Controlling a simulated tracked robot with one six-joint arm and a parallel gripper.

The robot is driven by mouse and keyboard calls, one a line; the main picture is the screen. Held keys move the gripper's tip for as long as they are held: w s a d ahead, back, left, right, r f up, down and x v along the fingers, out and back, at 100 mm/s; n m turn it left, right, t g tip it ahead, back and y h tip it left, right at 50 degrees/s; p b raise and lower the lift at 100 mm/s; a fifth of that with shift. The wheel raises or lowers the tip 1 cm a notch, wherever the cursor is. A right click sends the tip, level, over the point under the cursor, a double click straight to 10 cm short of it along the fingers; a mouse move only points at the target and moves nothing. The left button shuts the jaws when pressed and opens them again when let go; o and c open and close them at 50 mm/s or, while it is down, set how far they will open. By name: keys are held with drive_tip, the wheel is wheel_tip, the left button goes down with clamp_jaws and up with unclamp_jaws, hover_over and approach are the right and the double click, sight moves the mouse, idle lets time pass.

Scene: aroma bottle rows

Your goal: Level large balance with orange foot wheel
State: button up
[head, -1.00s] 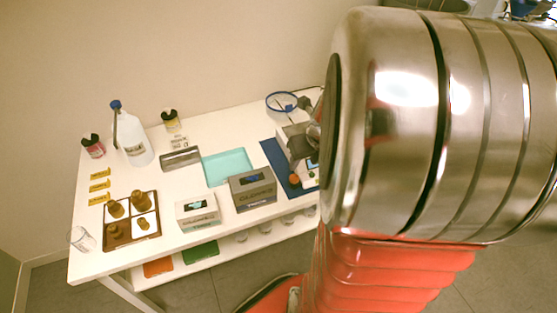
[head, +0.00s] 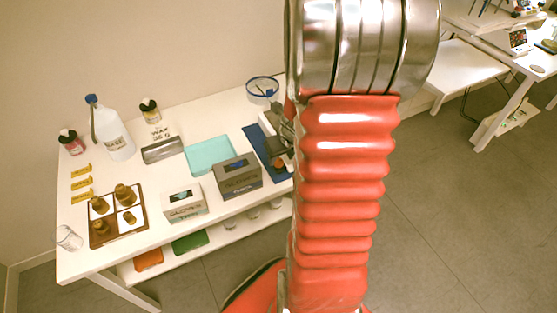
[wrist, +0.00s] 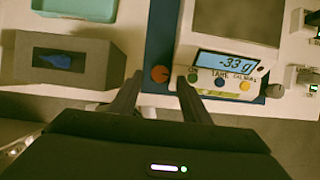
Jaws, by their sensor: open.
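The large balance (wrist: 235,45) is in the wrist view, with a lit display reading about -33 g and several coloured buttons below it. Its orange foot wheel (wrist: 159,74) is at the front left corner, on a blue mat (wrist: 158,40). A darker foot wheel (wrist: 275,91) is at the front right. My gripper (wrist: 159,82) is open, with one fingertip on each side of the orange wheel in the picture; I cannot tell whether they touch it. In the head view my arm hides most of the balance; the orange wheel (head: 279,166) shows beside it.
A grey glove box (wrist: 62,62) stands just left of my gripper. A teal tray (head: 211,141) lies behind it and a white glove box (head: 184,203) further left. Small devices with green displays (wrist: 306,78) stand right of the balance. The lower shelf (head: 222,240) runs below the table front.

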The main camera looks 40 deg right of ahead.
sight(279, 163)
drive_tip(key=shift+x, duration=1.45)
drive_tip(key=shift+c, duration=0.3)
